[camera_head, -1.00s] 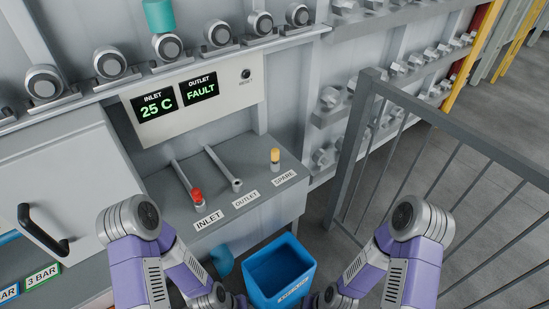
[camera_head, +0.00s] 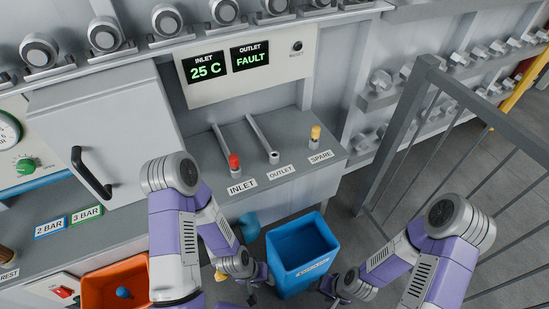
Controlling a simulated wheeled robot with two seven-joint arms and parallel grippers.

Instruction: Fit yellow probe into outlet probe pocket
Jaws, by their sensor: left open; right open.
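The yellow-topped probe (camera_head: 316,133) stands upright at the SPARE label on the grey ledge. The outlet probe pocket (camera_head: 273,157) is the open round end of a slanting tube behind the OUTLET label, and it looks empty. A red-topped probe (camera_head: 234,163) sits at the INLET label. The display reads 25 C for the inlet and FAULT for the outlet. My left gripper (camera_head: 262,283) is low, at the left side of the blue bin, open and apart from the probes. My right gripper (camera_head: 329,288) is low at the bin's right side, open. Both grippers are small and partly hidden.
A blue bin (camera_head: 322,238) stands below the ledge, between my grippers. An orange bin (camera_head: 88,285) with a blue item is at lower left. A grey railing (camera_head: 398,122) rises at right. A cabinet door with a black handle (camera_head: 90,175) is left of the ledge.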

